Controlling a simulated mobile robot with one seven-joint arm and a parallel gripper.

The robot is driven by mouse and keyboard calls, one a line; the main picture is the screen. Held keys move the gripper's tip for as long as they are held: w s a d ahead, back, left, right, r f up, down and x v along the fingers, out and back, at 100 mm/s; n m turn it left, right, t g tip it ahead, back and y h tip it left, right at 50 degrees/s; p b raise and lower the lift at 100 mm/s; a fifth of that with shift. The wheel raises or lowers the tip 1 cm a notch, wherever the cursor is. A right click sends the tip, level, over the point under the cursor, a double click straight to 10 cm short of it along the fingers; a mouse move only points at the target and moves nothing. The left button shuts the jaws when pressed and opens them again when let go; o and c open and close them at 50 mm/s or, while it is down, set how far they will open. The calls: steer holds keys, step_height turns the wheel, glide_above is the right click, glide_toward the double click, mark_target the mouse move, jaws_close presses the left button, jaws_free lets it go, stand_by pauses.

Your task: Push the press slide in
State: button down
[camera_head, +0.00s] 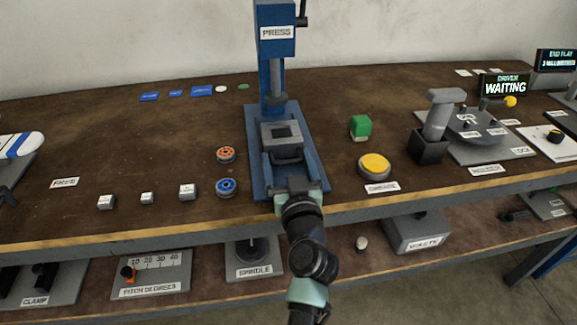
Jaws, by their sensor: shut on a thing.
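The blue press (276,45) stands at the middle of the workbench, labelled PRESS. Its ram (275,82) hangs above the back of the blue base (258,175). The grey press slide (268,131), with a dark square recess on top, sits on the base in front of the column. Its front end (289,154) points toward me. My gripper (290,166) reaches from the front edge of the bench to the slide's front and is shut on it there. The exact contact is small and partly hidden by my gripper.
Orange (226,154) and blue (226,187) spools stand left of the base, with several small grey blocks farther left. A green block (360,127) and a yellow button (374,165) are on the right. A wooden edge (150,235) fronts the bench above a lower shelf.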

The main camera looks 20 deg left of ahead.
jaws_free()
steer(key=shift+s+d, duration=0.1)
steer(key=v, duration=1.2)
steer(key=shift+s+d+b, duration=0.2)
steer(key=shift+s+b, duration=0.1)
steer(key=shift+b, duration=0.1)
steer(key=shift+c, duration=0.2)
